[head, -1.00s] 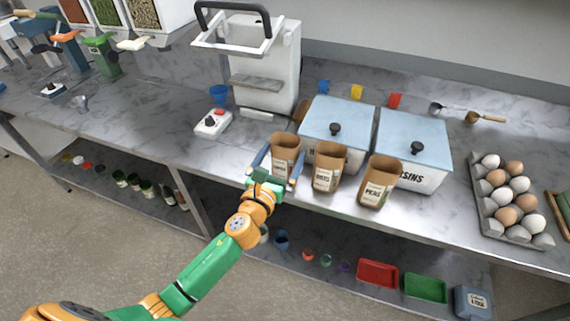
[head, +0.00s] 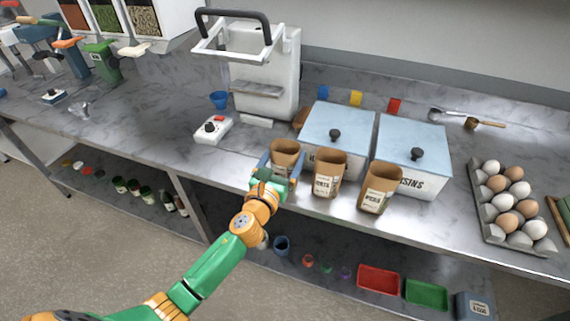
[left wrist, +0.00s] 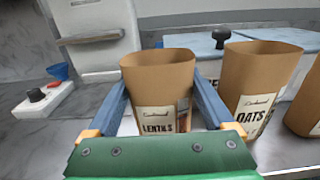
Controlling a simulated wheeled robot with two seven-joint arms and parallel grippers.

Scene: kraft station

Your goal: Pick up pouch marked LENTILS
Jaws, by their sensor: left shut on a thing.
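The brown paper pouch marked LENTILS (head: 285,156) stands upright and open-topped near the counter's front edge, at the left of a row of pouches. Its label reads clearly in the left wrist view (left wrist: 158,85). My left gripper (head: 281,172) is shut on this pouch, with one blue finger on each side of it; the fingers also show in the left wrist view (left wrist: 160,108). The OATS pouch (head: 329,170) stands just to its right, close to the right finger. My right gripper is in neither view.
Another brown pouch (head: 380,187) stands right of OATS. Two lidded bins (head: 337,128) (head: 412,150) are behind the row. A white switch box (head: 212,131) and a white machine (head: 265,75) stand left and behind. An egg tray (head: 487,208) is at right. Counter left of the switch box is mostly clear.

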